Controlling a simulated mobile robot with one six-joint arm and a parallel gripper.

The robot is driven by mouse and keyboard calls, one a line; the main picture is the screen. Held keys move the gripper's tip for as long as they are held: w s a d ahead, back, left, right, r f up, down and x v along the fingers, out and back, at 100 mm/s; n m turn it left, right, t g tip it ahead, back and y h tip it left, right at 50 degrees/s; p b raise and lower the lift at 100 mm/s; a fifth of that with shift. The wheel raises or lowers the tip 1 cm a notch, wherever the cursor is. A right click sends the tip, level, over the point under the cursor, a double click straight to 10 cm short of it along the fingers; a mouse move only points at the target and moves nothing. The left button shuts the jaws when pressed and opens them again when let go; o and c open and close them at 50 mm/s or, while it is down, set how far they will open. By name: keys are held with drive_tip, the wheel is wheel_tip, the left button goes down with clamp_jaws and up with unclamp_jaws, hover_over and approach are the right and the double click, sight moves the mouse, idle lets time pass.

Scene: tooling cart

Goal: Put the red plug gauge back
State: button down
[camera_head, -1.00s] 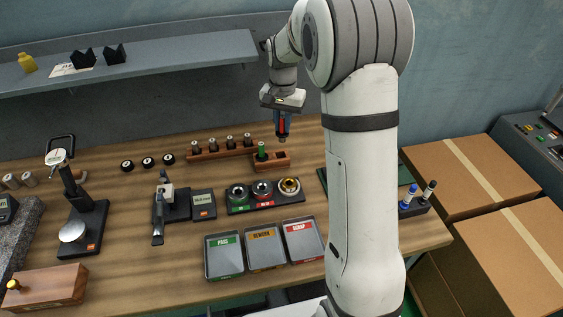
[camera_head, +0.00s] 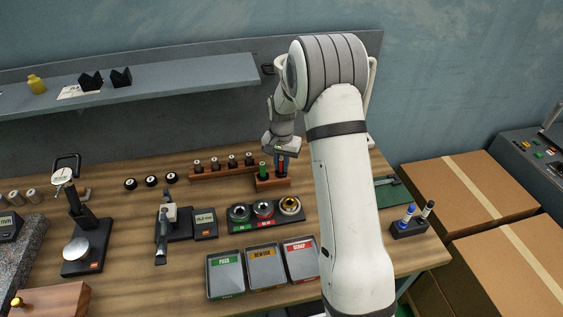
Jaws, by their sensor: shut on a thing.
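My gripper (camera_head: 281,162) points down over the right part of a small wooden holder (camera_head: 272,184). It is shut on the red plug gauge (camera_head: 282,159), which shows as a thin red strip between the dark fingers. The gauge is upright, and its lower end is at or just above the holder's top. I cannot tell whether it is inside a hole. A green plug gauge (camera_head: 263,170) stands upright in the left part of the same holder, close beside my gripper.
A wooden rack (camera_head: 222,170) with several dark pegs stands left of the holder. A ring gauge tray (camera_head: 265,213) and the pass, rework and scrap trays (camera_head: 262,268) lie in front. A pen holder (camera_head: 409,228) stands at right. A shelf (camera_head: 190,83) hangs behind.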

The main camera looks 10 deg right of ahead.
drive_tip(key=shift+f+b, duration=0.3)
drive_tip(key=c, duration=1.4)
unclamp_jaws()
drive_tip(key=shift+r+p, duration=0.4)
drive_tip(key=shift+r, duration=0.25)
wheel_tip(320, 180, up, 12)
drive_tip(key=f+b, duration=0.1)
drive_tip(key=b, duration=0.1)
drive_tip(key=s+r+n+t, duration=0.1)
drive_tip(key=s+r, duration=0.4)
drive_tip(key=s, duration=0.3)
drive_tip(key=s+r+n+t, duration=0.15)
drive_tip(key=s+r, duration=0.25)
drive_tip(key=s, duration=0.4)
drive_tip(key=s+n, duration=0.1)
drive_tip(key=s, duration=0.4)
drive_tip(key=s+f+n, duration=0.1)
drive_tip(key=s, duration=0.4)
drive_tip(key=s+n+t, duration=0.1)
drive_tip(key=s, duration=0.5)
drive_tip(key=shift+a+f+n, duration=0.25)
drive_tip(key=shift+a+f, duration=0.1)
drive_tip(key=shift+a, duration=0.05)
